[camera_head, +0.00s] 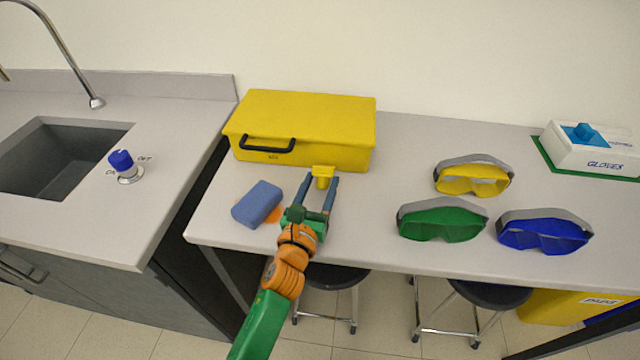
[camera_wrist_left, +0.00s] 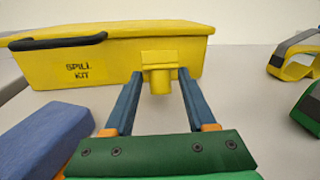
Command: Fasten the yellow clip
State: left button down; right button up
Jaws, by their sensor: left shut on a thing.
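The yellow clip (camera_head: 323,170) is on the front face of the yellow spill kit case (camera_head: 310,115), toward its right end. In the left wrist view the clip (camera_wrist_left: 159,58) shows as a flat plate with a narrower tab below it. I cannot tell whether it is latched. My left gripper (camera_head: 322,177) reaches up to the case front, with its blue fingers on either side of the clip's tab, shut on it. The fingers also show in the left wrist view (camera_wrist_left: 160,74). My right gripper is not in view.
A blue sponge-like block (camera_head: 257,203) lies just left of my left gripper, with something orange beside it. Yellow (camera_head: 473,180), green (camera_head: 440,222) and blue (camera_head: 543,235) goggles lie to the right. A glove box (camera_head: 595,150) stands far right. A sink (camera_head: 65,155) is left.

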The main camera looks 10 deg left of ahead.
aim_at(322, 173)
pick_arm(q)
jog(key=shift+w+r, duration=0.1)
jog(key=shift+r, duration=0.35)
jog(key=shift+w+r+p, duration=0.25)
jog(key=shift+r+p, duration=0.25)
jog(key=shift+p, duration=0.05)
jog(key=shift+w+r+p, duration=0.25)
jog(key=shift+r+p, duration=0.25)
jog(key=shift+w+r+p, duration=0.65)
jog(key=shift+r, duration=0.1)
jog(key=shift+w+r, duration=0.25)
jog(key=shift+w, duration=0.15)
